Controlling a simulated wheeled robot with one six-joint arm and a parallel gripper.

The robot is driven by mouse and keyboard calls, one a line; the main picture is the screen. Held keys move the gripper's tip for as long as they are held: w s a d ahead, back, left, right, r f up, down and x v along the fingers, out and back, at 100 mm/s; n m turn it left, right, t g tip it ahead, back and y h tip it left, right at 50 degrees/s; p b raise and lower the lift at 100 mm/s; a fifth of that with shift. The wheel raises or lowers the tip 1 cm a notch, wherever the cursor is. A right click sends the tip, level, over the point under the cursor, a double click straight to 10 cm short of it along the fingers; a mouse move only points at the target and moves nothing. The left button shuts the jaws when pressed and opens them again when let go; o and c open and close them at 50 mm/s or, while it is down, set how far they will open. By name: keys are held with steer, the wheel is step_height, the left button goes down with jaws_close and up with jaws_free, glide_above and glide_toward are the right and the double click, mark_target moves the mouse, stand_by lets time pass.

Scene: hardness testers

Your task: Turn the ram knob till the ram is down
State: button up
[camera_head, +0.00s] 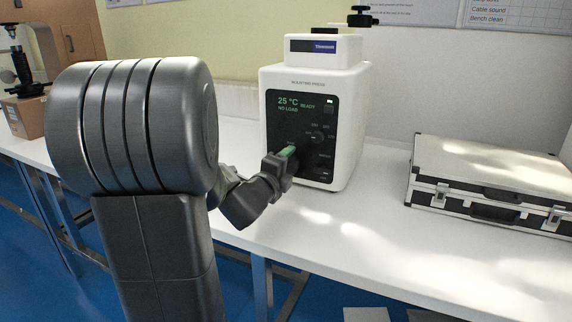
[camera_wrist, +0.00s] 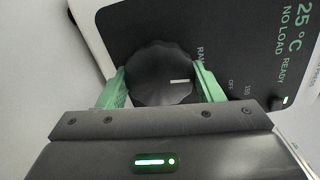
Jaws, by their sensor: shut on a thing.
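The mounting press (camera_head: 348,125), a white machine with a black front panel, stands on the white bench. Its panel reads 25 °C, READY and NO LOAD. In the wrist view the ram knob (camera_wrist: 160,72) is a round black knob with a white mark pointing to the right of the picture, toward the panel lettering. My gripper (camera_head: 285,153) is at the left part of the panel. In the wrist view its green fingers (camera_wrist: 160,85) are on both sides of the knob, shut on it. The head view hides the knob behind my gripper.
A smaller dial (camera_head: 317,137) and another control (camera_head: 322,172) sit to the right on the same panel. A silver and black case (camera_head: 480,165) lies on the bench (camera_head: 330,240) at the right. Bare bench lies between case and press.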

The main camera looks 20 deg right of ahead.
steer(key=shift+n, duration=0.3)
steer(key=o, duration=1)
steer(key=shift+c, duration=0.2)
steer(key=shift+a, duration=0.1)
steer(key=p+v, duration=0.2)
steer(key=v, duration=1.1)
steer(key=shift+s+a, duration=0.25)
steer(key=b+x, duration=0.2)
steer(key=x, duration=1.2)
steer(key=shift+s, duration=0.1)
